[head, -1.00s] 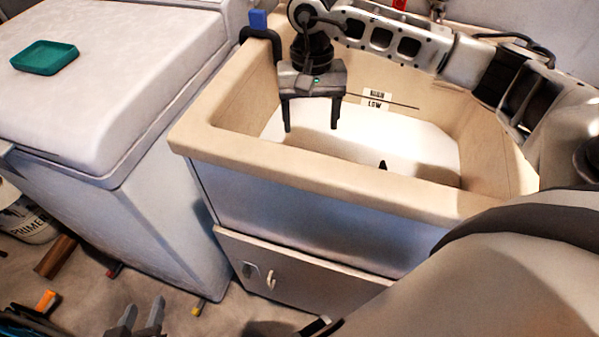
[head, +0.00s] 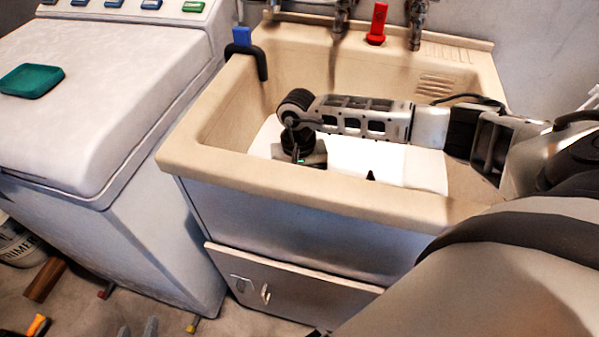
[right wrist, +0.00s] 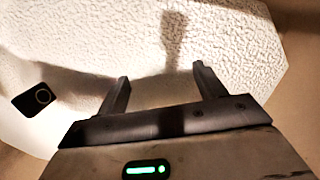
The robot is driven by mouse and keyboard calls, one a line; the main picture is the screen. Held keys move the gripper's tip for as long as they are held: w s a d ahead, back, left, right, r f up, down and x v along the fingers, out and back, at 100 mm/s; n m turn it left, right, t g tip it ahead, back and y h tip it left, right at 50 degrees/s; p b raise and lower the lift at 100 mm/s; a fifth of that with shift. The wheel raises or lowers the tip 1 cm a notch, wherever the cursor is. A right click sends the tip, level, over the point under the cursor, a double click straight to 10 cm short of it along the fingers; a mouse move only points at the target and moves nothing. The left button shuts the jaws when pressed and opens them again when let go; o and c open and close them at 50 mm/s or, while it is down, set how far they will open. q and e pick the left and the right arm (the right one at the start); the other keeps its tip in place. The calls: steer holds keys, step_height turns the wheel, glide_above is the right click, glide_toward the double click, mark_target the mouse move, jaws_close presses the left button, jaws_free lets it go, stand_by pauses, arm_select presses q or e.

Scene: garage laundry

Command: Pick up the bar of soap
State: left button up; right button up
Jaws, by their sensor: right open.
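I cannot make out a separate bar of soap in either view. A broad white surface (head: 375,160) lies in the beige sink (head: 300,184). In the right wrist view this white surface (right wrist: 75,35) looks bumpy and has angled edges. My right gripper (right wrist: 160,73) is open over it with nothing between the fingers. In the head view the right gripper's body (head: 305,155) is down inside the sink, its fingertips hidden behind the front rim.
A green dish (head: 30,81) sits on the white washer lid (head: 100,90) at left. A blue-topped black hook (head: 243,42) hangs on the sink's left rim. Taps and a red item (head: 377,24) are at the back. A small black object (right wrist: 34,102) lies at left below my right gripper.

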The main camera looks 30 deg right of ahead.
steer(key=shift+f, duration=0.65)
steer(key=c, duration=1.2)
